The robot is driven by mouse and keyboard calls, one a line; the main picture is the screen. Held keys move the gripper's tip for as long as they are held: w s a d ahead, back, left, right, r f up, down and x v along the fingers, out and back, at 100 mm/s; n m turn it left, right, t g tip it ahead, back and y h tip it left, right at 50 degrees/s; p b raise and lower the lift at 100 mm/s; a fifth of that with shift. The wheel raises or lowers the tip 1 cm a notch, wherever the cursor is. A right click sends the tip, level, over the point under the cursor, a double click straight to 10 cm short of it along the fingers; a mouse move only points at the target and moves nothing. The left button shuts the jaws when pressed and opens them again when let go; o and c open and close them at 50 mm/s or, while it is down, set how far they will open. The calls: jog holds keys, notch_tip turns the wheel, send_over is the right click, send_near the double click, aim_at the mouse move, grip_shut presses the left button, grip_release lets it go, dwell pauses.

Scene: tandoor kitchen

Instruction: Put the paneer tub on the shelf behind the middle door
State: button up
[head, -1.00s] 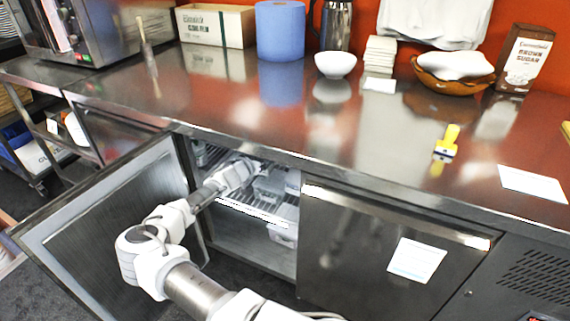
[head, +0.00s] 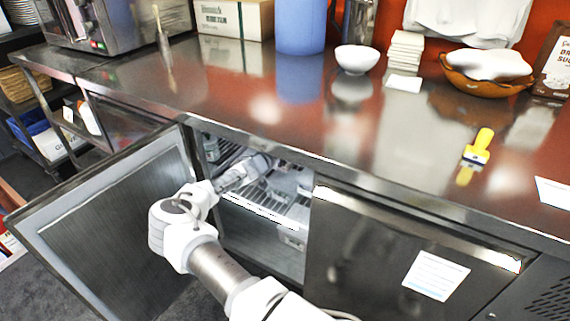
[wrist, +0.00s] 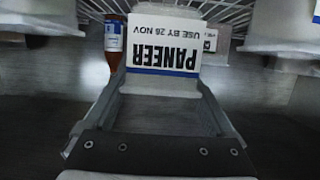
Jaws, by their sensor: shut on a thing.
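The paneer tub (wrist: 165,50) shows in the wrist view by its white label with a blue stripe, which reads upside down. My gripper (wrist: 163,88) is shut on it. In the head view my gripper (head: 265,172) reaches inside the open cabinet, at the wire shelf (head: 265,207); its fingers and the tub are hard to make out there. The middle door (head: 115,225) stands wide open to the left. I cannot tell whether the tub touches the shelf.
In the wrist view a reddish bottle (wrist: 113,45) stands close to the tub's left, and pale containers flank both sides. The closed right door (head: 400,250) and counter edge (head: 370,175) bound the opening.

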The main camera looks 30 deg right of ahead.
notch_tip(320, 180, down, 5)
jog(key=shift+r+b, duration=0.2)
jog(key=shift+b, duration=0.5)
jog(key=o, duration=1.3)
jog(key=shift+o, duration=0.2)
jog(key=shift+r, duration=0.1)
jog(key=p+v, duration=0.3)
jog(key=v, duration=0.9)
jog(key=shift+p, duration=0.35)
